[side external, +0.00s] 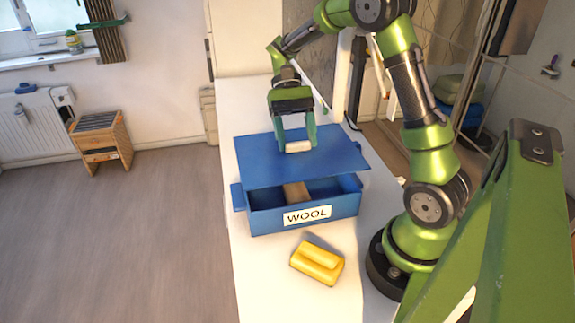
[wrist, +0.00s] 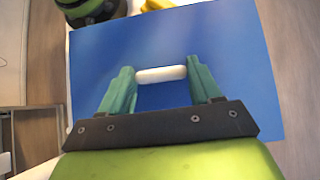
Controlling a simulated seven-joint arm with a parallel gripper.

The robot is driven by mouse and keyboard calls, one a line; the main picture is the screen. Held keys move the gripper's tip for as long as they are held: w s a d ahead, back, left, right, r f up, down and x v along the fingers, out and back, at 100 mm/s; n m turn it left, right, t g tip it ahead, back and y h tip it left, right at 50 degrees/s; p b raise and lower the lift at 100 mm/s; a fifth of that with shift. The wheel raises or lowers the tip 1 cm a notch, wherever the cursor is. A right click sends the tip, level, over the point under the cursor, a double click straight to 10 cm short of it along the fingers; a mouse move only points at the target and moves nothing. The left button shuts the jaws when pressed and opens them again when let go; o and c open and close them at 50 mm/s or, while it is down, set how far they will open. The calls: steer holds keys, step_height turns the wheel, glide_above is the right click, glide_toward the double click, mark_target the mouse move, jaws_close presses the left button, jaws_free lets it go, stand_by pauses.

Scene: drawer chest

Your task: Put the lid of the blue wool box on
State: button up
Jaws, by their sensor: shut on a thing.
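The blue box (side external: 335,211) with a white "WOOL" label stands open at the front on the white table. Its flat blue lid (side external: 340,157) is above the box and set toward the back; the lid fills much of the wrist view (wrist: 240,70). My gripper (side external: 298,147) is shut on the pale bar handle (side external: 298,147) of the lid. In the wrist view the green fingers (wrist: 160,72) sit at the two ends of the handle (wrist: 162,74). A brown piece (side external: 297,192) shows inside the box. The rear of the box is hidden under the lid.
A yellow object (side external: 318,262) with a rounded bar on top lies on the white table (side external: 262,285) in front of the box. The table's front part is mostly clear.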

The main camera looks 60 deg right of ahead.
mark_target(296, 154)
stand_by(0.3)
steer(key=shift+f, duration=2.5)
steer(key=shift+f, duration=0.95)
steer(key=o, duration=1.2)
steer(key=shift+w+d, duration=0.1)
steer(key=v, duration=1.2)
steer(key=shift+f, duration=0.1)
